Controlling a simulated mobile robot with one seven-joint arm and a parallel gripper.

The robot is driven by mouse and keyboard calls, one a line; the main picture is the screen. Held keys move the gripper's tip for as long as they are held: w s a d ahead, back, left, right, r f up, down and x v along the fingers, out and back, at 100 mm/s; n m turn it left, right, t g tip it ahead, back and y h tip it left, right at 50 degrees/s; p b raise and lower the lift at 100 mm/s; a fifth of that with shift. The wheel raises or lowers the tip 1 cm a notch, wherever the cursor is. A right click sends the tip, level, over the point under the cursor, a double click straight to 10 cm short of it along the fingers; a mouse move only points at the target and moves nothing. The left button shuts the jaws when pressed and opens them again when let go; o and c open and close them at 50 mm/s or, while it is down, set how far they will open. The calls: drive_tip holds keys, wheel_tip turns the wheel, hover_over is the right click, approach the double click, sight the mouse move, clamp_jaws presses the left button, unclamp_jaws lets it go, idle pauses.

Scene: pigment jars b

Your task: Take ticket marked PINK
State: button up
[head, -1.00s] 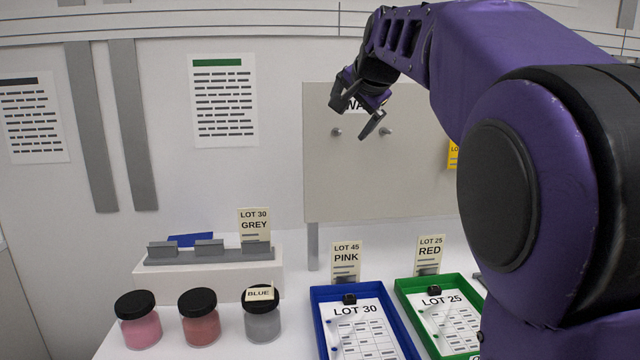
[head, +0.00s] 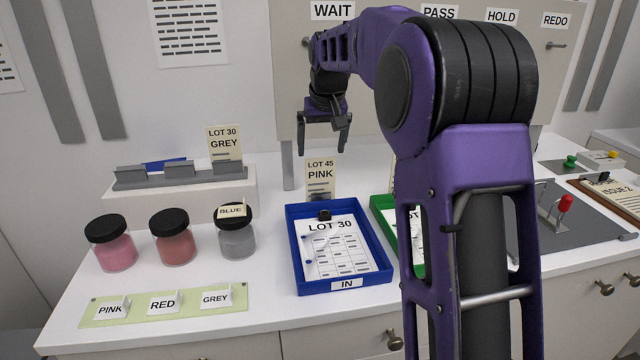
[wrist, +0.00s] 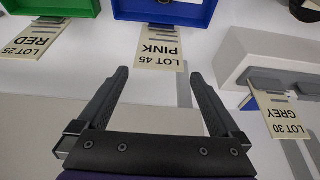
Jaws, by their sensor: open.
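The ticket marked LOT 45 PINK (head: 320,178) stands upright behind the blue tray (head: 291,268). In the wrist view the same PINK ticket (wrist: 158,48) hangs upside down in the picture at the blue tray's edge (wrist: 170,12), beyond the fingertips. My gripper (head: 325,148) is open and empty, pointing down just above and behind the ticket in the head view. In the wrist view my gripper (wrist: 158,75) has its fingers apart with the ticket's near edge around the gap between the tips. I cannot tell whether they touch.
A GREY ticket (head: 225,143) stands in a holder on a white block (head: 180,195). A RED ticket (wrist: 38,42) is beside the PINK one. Jars of pink (head: 116,252), red (head: 174,250) and grey (head: 238,243) stand left. A green tray (head: 384,212) is partly hidden behind my arm.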

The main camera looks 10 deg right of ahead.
sight(320, 160)
drive_tip(key=b+x, duration=0.1)
drive_tip(key=x, duration=0.7)
drive_tip(key=shift+w, duration=0.15)
drive_tip(key=c, duration=0.9)
drive_tip(key=shift+c, duration=0.2)
